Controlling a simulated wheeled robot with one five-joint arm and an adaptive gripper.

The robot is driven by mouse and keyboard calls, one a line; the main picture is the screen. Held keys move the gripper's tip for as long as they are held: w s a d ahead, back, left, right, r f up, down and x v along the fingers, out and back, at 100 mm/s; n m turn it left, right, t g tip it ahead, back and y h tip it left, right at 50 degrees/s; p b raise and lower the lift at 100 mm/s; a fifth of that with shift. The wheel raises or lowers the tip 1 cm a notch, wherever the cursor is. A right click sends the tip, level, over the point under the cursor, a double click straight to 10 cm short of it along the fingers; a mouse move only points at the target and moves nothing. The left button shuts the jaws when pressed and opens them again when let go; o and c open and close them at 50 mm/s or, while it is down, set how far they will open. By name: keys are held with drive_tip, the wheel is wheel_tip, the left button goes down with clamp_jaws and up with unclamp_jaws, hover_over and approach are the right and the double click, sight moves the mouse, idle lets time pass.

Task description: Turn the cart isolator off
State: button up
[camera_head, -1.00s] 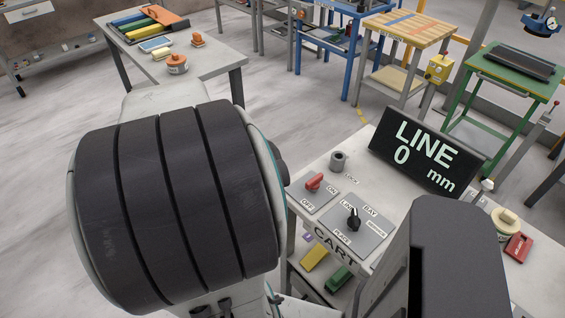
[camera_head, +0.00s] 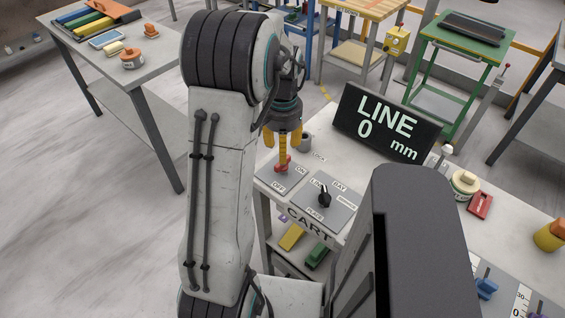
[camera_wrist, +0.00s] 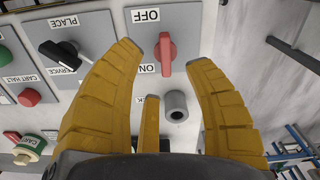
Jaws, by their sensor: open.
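The cart isolator is a red rotary handle (camera_wrist: 166,55) on a grey plate marked OFF and ON. It also shows in the head view (camera_head: 282,168), partly covered by a yellow finger. In the wrist view its long axis runs along the line from OFF to ON; I cannot tell which end is the pointer. My gripper (camera_head: 283,150) is open with its yellow fingers pointing down above the isolator. In the wrist view the handle appears between the spread fingertips (camera_wrist: 165,60). I see no clear contact.
A black selector knob (camera_head: 324,196) on its own plate is close beside the isolator. A grey hollow cylinder (camera_wrist: 176,107) stands near the ON side. The LINE display (camera_head: 388,122) stands behind. Green and red buttons (camera_wrist: 29,97) are further along the cart.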

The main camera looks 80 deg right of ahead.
drive_tip(key=shift+d+r+m, duration=0.15)
drive_tip(key=shift+d+m, duration=0.05)
drive_tip(key=shift+m, duration=0.6)
drive_tip(key=shift+f+m, duration=0.25)
drive_tip(key=shift+m, duration=0.05)
drive_tip(key=shift+f, duration=3.4)
drive_tip(key=shift+c, duration=0.2)
clamp_jaws()
